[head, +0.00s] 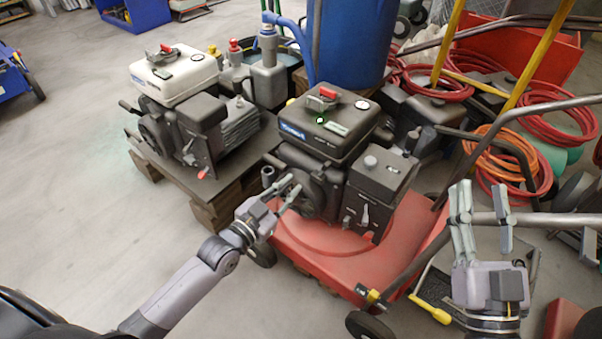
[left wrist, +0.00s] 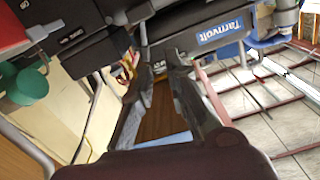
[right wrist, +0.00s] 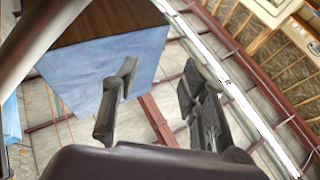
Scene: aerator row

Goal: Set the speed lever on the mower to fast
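The mower (head: 318,250) has a red deck and a dark engine (head: 335,130) with a blue label; the label also shows in the left wrist view (left wrist: 222,32). A small light grey lever (head: 365,215) stands on the engine's lower right face; I cannot tell its setting or whether it is the speed lever. My left gripper (head: 290,187) is open and empty, close to the engine's lower left side, with its fingers (left wrist: 163,75) pointing at the engine. My right gripper (head: 482,195) is open and empty, right of the mower near the handle bar; its fingers show apart (right wrist: 160,90).
A second engine with a white tank (head: 175,72) sits on a pallet (head: 220,205) at left. The mower's handle bar (head: 550,108) rises at right. A yellow-tipped lever (head: 432,308) is low beside the deck. Red hoses (head: 560,120) and a blue barrel (head: 350,40) stand behind.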

